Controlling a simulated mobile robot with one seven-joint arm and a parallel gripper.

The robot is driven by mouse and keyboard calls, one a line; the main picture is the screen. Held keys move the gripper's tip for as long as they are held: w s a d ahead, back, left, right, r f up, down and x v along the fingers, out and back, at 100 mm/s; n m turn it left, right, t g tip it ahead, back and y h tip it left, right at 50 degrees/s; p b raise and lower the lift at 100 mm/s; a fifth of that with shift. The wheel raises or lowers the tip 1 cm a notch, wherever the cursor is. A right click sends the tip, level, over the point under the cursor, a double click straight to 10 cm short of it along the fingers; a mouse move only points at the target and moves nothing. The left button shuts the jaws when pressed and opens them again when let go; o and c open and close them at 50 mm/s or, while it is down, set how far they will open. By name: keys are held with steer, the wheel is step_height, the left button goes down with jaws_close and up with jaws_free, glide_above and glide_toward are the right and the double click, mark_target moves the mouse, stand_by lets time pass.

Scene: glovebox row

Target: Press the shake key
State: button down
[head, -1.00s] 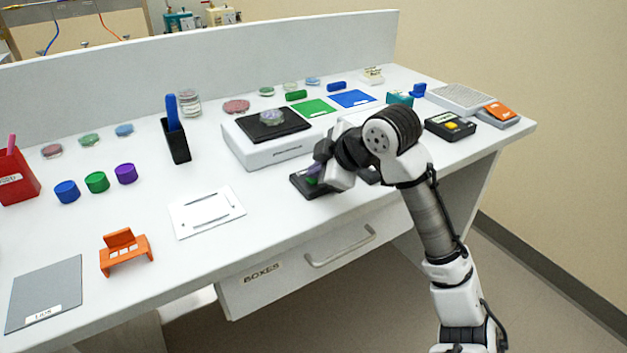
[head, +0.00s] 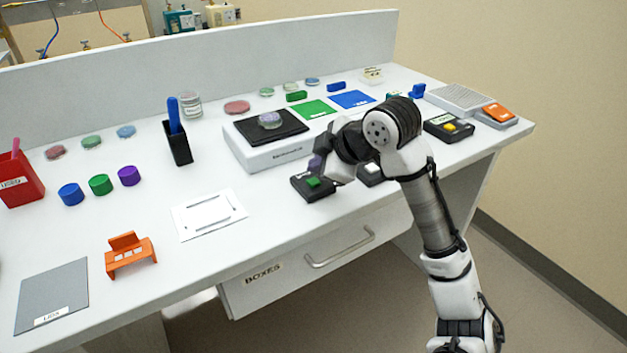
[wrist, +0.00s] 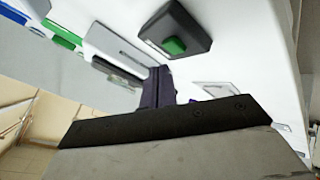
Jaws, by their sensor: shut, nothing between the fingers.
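A black key box with a green button (head: 313,183) stands in front of the shaker-like white device with a black top (head: 270,150). Its label is too small to read, so I cannot tell which key is marked shake. The box also shows in the wrist view (wrist: 174,45), with its green button uncovered. My gripper (head: 317,163) is shut and empty, just above and behind the green button in the head view. Its dark fingers (wrist: 158,86) appear apart from the button in the wrist view. A second key box with a white button (head: 372,168) is partly hidden by my arm.
A black box with a yellow button (head: 449,127) and an orange-topped pedal (head: 498,113) stand at the right. A petri dish (head: 270,120) sits on the black top. A black holder with a blue item (head: 177,142) stands left. The front bench is clear around the white plate (head: 208,214).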

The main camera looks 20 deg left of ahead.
mark_target(318, 183)
steer(key=shift+r+p, duration=2.15)
steer(key=shift+r, duration=0.7)
